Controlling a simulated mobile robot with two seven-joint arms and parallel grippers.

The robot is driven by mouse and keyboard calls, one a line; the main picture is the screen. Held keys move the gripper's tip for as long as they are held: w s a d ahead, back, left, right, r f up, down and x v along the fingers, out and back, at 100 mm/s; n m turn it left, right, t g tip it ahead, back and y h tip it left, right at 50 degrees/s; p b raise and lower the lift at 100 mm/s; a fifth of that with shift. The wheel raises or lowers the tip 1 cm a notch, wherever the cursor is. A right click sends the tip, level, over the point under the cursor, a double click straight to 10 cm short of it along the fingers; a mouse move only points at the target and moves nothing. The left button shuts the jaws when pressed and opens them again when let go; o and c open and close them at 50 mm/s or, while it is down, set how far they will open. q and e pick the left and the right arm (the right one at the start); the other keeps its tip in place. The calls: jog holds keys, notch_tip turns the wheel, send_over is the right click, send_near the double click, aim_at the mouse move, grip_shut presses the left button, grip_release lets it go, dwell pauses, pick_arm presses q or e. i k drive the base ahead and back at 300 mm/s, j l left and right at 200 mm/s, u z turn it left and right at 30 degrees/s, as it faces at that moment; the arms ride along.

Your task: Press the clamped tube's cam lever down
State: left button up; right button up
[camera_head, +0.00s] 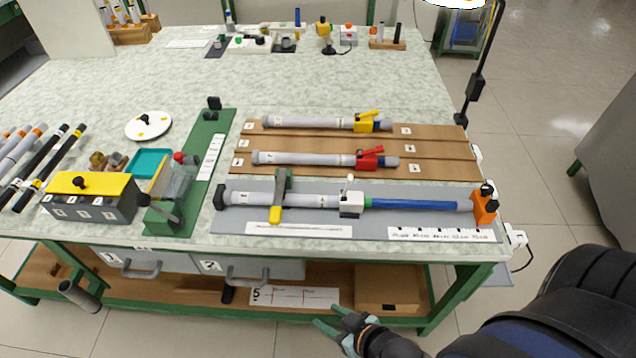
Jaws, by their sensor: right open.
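The clamped tube (315,200) lies on a grey fixture board along the table's front edge. It is a grey tube with a blue inner rod (415,205) extending right to an orange end block (484,207). A green clamp with a yellow handle (276,213) crosses the grey tube. A white cam collar (352,206) sits where the tube meets the rod, and its cam lever (349,184) stands up. My right gripper (328,315) is open and empty, in front of and lower in the picture than the collar, apart from it. My left gripper is out of view.
A brown board (440,147) behind holds two tubes with a yellow lever (369,116) and a red lever (370,151). A green cutting station (205,150) stands left. Drawers (240,268) and a shelf with a cardboard box (388,294) lie below the tabletop. The table's middle back is clear.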

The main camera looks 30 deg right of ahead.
aim_at(348, 180)
jog(key=i+j+z, duration=0.1)
jog(key=j+z, duration=0.25)
jog(key=i+j+z, duration=0.1)
jog(key=j+z, duration=0.2)
jog(key=z, duration=0.9)
